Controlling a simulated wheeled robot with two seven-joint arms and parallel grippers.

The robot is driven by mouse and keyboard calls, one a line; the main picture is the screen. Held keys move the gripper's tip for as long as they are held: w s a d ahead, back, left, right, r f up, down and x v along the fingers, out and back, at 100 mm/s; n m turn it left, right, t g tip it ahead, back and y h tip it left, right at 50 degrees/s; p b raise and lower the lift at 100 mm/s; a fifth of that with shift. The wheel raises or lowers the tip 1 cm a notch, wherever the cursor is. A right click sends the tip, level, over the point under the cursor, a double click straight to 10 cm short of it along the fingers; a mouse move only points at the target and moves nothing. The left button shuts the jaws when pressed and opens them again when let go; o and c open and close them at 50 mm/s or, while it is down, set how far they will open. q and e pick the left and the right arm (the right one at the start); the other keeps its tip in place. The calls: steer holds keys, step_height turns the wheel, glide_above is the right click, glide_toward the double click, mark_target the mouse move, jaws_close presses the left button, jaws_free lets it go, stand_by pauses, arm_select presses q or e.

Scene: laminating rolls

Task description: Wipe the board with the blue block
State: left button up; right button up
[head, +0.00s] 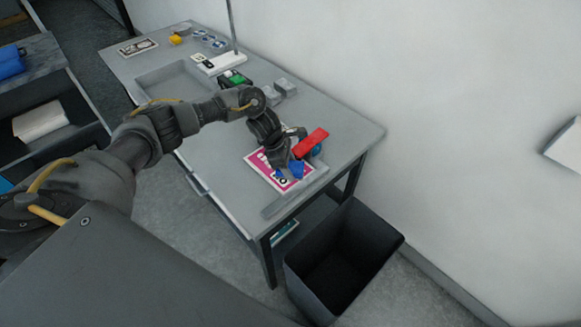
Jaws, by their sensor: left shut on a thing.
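The blue block (297,170) shows at the tip of my left gripper (291,162), which is shut on it. The block is over the right part of a pink and white printed board (258,162) on the grey table. From this view I cannot tell whether the block touches the board. My gripper and wrist hide part of the board. My right gripper is not in view.
A red bar (311,143) and a round blue thing (317,150) are just right of the gripper. The grey table (345,130) has small items and a lamp stand (232,32) farther back. A dark open bin (343,260) stands below its near end.

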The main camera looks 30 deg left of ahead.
arm_select(q)
steer(key=shift+a, duration=0.1)
steer(key=shift+w+a+f+b, duration=0.2)
steer(key=shift+a+b, duration=0.25)
steer(key=shift+b, duration=0.3)
steer(key=shift+w+a+r+b, duration=0.15)
steer(key=shift+w+a+b, duration=0.1)
steer(key=shift+a+b, duration=0.5)
steer(key=shift+c, duration=0.2)
steer(key=shift+w+a+r, duration=0.1)
steer(key=shift+a+r, duration=0.05)
steer(key=shift+a, duration=0.15)
steer(key=shift+c, duration=0.7)
steer(key=shift+a+r, duration=0.15)
steer(key=shift+a, duration=0.05)
steer(key=shift+w+a+b, duration=0.25)
steer(key=shift+a+b, duration=0.1)
steer(key=shift+b, duration=0.5)
steer(key=shift+w+a+f+b, duration=0.2)
steer(key=shift+w+a+b, duration=0.05)
steer(key=shift+a+b, duration=0.55)
steer(key=shift+w+a+b, duration=0.1)
steer(key=shift+a+b, duration=0.15)
steer(key=shift+b, duration=0.1)
steer(key=shift+a+r, duration=0.15)
steer(key=shift+a, duration=0.05)
